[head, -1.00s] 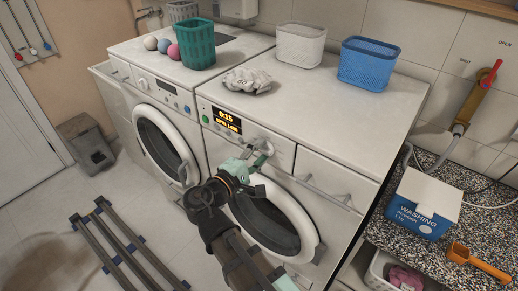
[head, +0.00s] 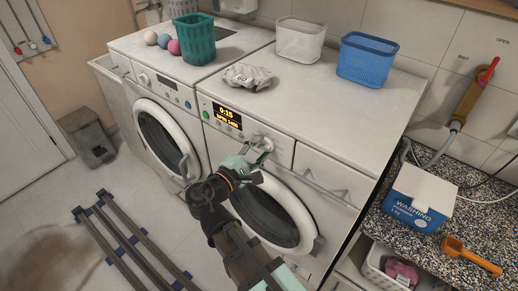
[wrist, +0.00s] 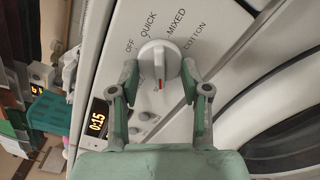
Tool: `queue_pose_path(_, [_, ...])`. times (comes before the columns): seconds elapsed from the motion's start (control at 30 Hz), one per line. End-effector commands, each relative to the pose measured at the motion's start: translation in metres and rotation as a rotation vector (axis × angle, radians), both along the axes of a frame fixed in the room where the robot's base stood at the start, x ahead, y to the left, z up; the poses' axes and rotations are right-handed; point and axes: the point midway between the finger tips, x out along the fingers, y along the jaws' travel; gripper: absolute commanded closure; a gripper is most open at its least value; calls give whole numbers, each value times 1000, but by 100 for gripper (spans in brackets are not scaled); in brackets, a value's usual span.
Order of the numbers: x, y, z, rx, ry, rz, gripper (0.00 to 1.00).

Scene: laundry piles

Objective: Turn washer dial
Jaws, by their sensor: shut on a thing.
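The washer dial (wrist: 158,62) is a round white knob with a raised grip bar and a red mark. In the wrist view the red mark points down the picture, away from the labels OFF, QUICK, MIXED and COTTON. My gripper (wrist: 160,75) is shut on the dial, with one finger on each side of it. In the head view my gripper (head: 259,152) is at the front panel of the right washer (head: 330,120), and its fingers partly hide the dial. The lit display (head: 227,116) beside the dial reads 0:15, with a smaller line below.
The round door (head: 270,215) lies just below my gripper, and a drawer handle (head: 325,187) is to its right. A crumpled grey cloth (head: 247,77), white basket (head: 300,40) and blue basket (head: 368,60) are on top. A washing powder box (head: 420,200) stands at right.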

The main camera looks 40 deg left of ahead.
Motion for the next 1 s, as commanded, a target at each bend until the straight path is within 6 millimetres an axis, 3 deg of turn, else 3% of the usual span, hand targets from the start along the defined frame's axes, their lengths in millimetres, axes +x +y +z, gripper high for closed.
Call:
queue_pose_path(0.07, [1,0,1,-2,-3,0,88])
queue_pose_path(0.1, [1,0,1,-2,-3,0,46])
queue_pose_path(0.17, [1,0,1,-1,-2,0,29])
queue_pose_path(0.63, [-9,1,0,0,0,1,29])
queue_pose_path(1.0, [-72,5,0,0,-2,3,29])
